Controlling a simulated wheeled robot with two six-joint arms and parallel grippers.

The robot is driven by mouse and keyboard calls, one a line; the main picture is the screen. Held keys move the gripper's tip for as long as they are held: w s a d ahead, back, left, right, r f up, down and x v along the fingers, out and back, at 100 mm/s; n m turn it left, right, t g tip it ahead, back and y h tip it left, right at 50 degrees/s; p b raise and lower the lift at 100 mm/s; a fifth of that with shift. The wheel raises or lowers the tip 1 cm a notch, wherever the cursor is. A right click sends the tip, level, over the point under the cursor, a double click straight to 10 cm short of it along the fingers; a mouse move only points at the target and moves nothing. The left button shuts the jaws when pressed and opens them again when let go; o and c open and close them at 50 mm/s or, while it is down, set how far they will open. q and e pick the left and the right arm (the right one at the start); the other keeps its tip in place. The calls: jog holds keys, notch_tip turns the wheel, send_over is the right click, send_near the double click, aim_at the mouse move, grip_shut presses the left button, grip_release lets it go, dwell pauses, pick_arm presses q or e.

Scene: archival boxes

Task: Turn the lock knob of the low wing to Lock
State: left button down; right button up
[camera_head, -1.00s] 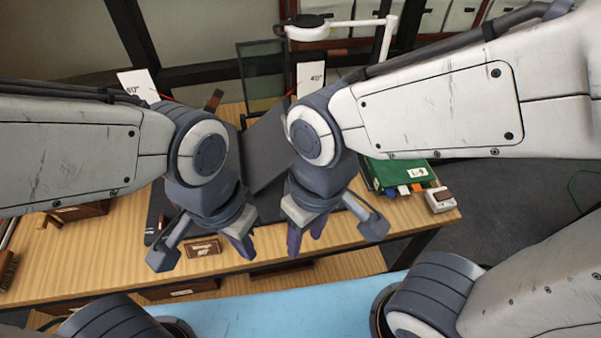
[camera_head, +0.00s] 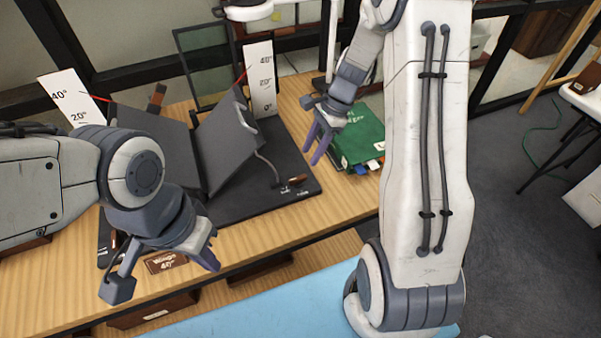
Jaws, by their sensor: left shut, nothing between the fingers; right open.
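The cradle has a black base (camera_head: 262,200) and two dark grey wings. The left wing (camera_head: 160,140) is partly hidden by my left arm; the right wing (camera_head: 230,150) is tilted up. I cannot tell for sure which is lower. A brown lock knob (camera_head: 298,180) sits beside a small white-lettered label on the base's right part; its setting is too small to read. Any knob on the left is hidden. My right gripper (camera_head: 319,146) is open and empty, above and beyond this knob, pointing down. My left gripper (camera_head: 208,252) is shut and empty over the front edge.
White angle scales stand behind the left wing (camera_head: 72,100) and right wing (camera_head: 260,80). A plaque reading "Wings 40°" (camera_head: 166,262) lies at the wooden table's (camera_head: 60,268) front. A green book (camera_head: 362,138) lies right of the base. A lamp (camera_head: 250,12) hangs behind.

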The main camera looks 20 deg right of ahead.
aim_at(298, 178)
jog(key=x, duration=0.8)
jog(key=shift+a+f, duration=0.1)
jog(key=shift+f, duration=0.05)
grip_shut()
